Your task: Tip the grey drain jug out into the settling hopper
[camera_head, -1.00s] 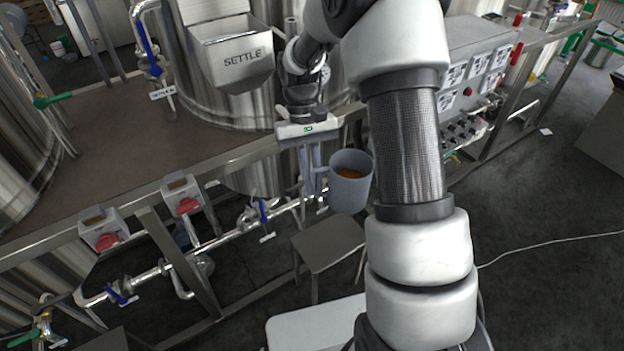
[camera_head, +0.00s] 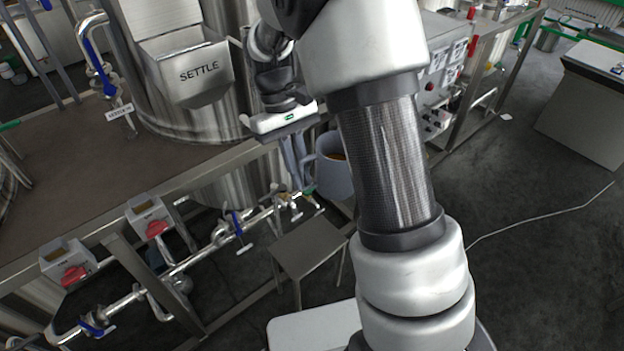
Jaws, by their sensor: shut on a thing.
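The grey drain jug (camera_head: 333,177) is upright, with orange-brown liquid showing inside its rim. My gripper (camera_head: 303,172) points down and is shut on the jug's handle at its left side. The jug hangs in the air in front of the platform edge, above a small grey stool, and my forearm hides its right side. The settling hopper (camera_head: 188,75), a steel bin marked SETTLE, is fixed on the tank at upper left. Its open top faces up. My gripper and the jug are to its lower right, apart from it.
A brown platform (camera_head: 100,165) with a steel front rail lies left of my gripper. Pipes with a blue-handled valve (camera_head: 237,223) run below it. The grey stool (camera_head: 308,248) stands under the jug. A control panel (camera_head: 440,75) is at right. Open floor lies at far right.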

